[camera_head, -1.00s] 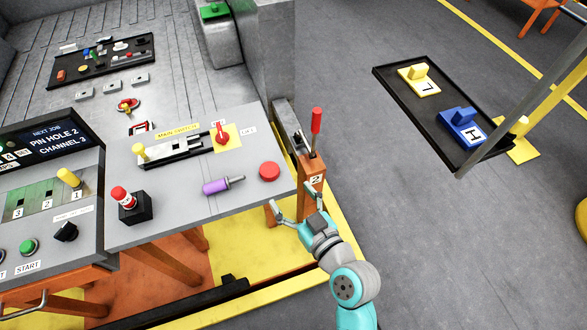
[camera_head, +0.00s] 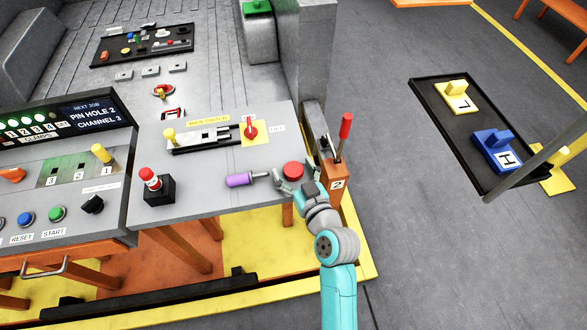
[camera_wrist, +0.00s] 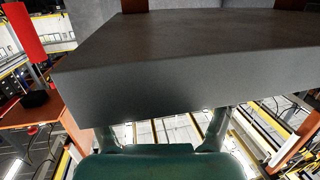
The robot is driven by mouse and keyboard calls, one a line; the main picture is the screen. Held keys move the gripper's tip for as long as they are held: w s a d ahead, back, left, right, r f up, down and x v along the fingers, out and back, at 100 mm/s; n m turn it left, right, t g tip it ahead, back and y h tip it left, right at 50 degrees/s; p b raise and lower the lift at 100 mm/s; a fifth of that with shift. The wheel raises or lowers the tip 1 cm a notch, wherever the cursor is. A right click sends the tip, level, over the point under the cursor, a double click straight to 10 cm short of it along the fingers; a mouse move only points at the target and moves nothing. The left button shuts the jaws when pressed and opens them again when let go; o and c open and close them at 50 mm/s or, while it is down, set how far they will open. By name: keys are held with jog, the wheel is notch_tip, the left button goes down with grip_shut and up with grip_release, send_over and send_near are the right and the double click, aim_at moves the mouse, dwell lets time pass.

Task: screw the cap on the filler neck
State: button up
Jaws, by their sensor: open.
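A round red part (camera_head: 293,170), which looks like the cap, lies on the grey panel (camera_head: 215,200) near its front right corner. My gripper (camera_head: 296,172) is open at that corner, its fingers showing on either side of the red part in the head view. Whether it touches the part cannot be told. In the wrist view my open gripper (camera_wrist: 163,118) has its fingers partly hidden by a dark grey slab edge (camera_wrist: 190,75), and no cap shows. I cannot identify the filler neck for sure; a red-ringed fitting with a yellow top (camera_head: 162,91) stands behind the panel.
A purple-handled tool (camera_head: 240,180) lies just left of the red part. A red lever (camera_head: 345,126) on an orange post stands close right of my gripper; it also shows in the wrist view (camera_wrist: 25,35). A red switch (camera_head: 250,130) is behind.

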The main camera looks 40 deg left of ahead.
jog(key=shift+w+a, duration=0.1)
jog(key=shift+a, duration=0.05)
jog(key=c, duration=1)
jog(key=shift+o, duration=0.2)
